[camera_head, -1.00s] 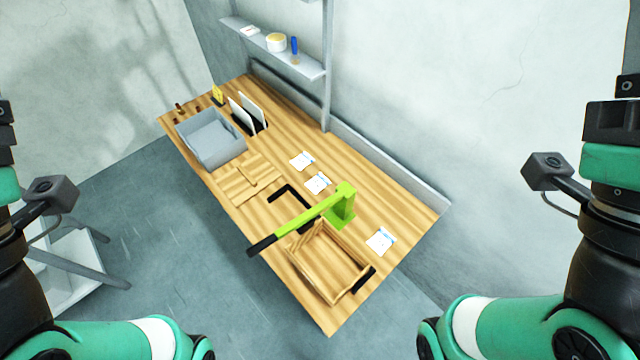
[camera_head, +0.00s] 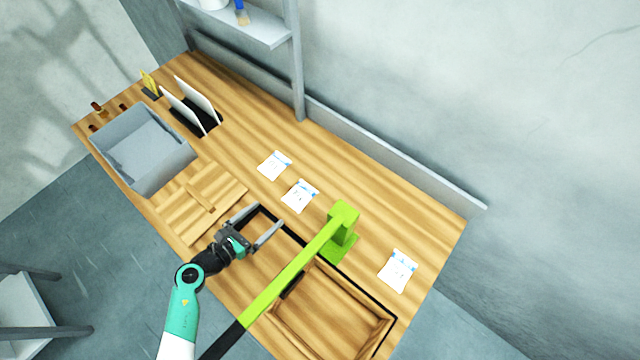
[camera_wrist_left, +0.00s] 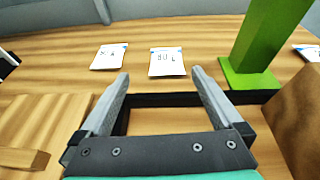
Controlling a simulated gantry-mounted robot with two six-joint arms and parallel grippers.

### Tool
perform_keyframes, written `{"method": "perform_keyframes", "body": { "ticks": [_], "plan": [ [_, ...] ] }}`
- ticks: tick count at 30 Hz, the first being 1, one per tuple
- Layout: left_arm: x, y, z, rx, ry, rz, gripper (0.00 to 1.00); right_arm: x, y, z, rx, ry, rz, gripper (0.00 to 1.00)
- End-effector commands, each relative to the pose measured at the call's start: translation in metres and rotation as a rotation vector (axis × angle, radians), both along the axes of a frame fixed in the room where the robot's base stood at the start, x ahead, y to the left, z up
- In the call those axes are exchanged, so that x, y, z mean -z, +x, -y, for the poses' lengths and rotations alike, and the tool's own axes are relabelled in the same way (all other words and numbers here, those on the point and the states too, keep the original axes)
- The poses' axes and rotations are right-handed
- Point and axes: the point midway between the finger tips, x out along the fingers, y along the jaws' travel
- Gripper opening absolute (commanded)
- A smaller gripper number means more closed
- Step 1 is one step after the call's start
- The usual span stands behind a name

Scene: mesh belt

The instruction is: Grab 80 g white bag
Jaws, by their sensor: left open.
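Three small white bags with blue print lie flat on the wooden table. In the head view one bag (camera_head: 275,165) is farthest left, a middle bag (camera_head: 300,196) lies just right of it, and a third bag (camera_head: 398,271) is beyond the green stand. Their printed weights are too small to read surely. My left gripper (camera_head: 268,215) is open and empty above the table, on the near side of the middle bag. In the left wrist view the middle bag (camera_wrist_left: 167,62) shows ahead between the fingertips, apart from them. My right gripper is not in view.
A green stand (camera_head: 342,235) with a long green arm reaches over a wooden tray (camera_head: 385,335) to the right of my gripper. A wooden board (camera_head: 190,205) with a handle and a grey bin (camera_head: 133,165) are at left. Bare table lies around the bags.

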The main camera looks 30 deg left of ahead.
Motion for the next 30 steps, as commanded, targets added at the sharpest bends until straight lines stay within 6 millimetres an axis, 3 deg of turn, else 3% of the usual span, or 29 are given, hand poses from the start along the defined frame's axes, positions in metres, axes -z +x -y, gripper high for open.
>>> {"method": "perform_keyframes", "body": {
  "ticks": [2, 7, 16, 24, 30],
  "plan": [
    [0.021, -0.012, 0.006, 0.024, 0.021, -0.049, 1.00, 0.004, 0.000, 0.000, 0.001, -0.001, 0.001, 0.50],
    [0.025, -0.012, 0.008, 0.036, 0.031, -0.063, 1.00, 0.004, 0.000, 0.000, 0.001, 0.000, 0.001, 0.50],
    [0.045, 0.037, 0.013, 0.037, 0.030, -0.059, 1.00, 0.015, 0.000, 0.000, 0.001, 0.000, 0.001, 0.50],
    [0.049, 0.050, 0.013, 0.032, 0.027, -0.058, 1.00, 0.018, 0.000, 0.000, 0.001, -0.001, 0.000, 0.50],
    [0.061, 0.082, 0.015, 0.034, 0.029, -0.057, 1.00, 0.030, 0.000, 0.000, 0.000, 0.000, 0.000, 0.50]
  ]
}}
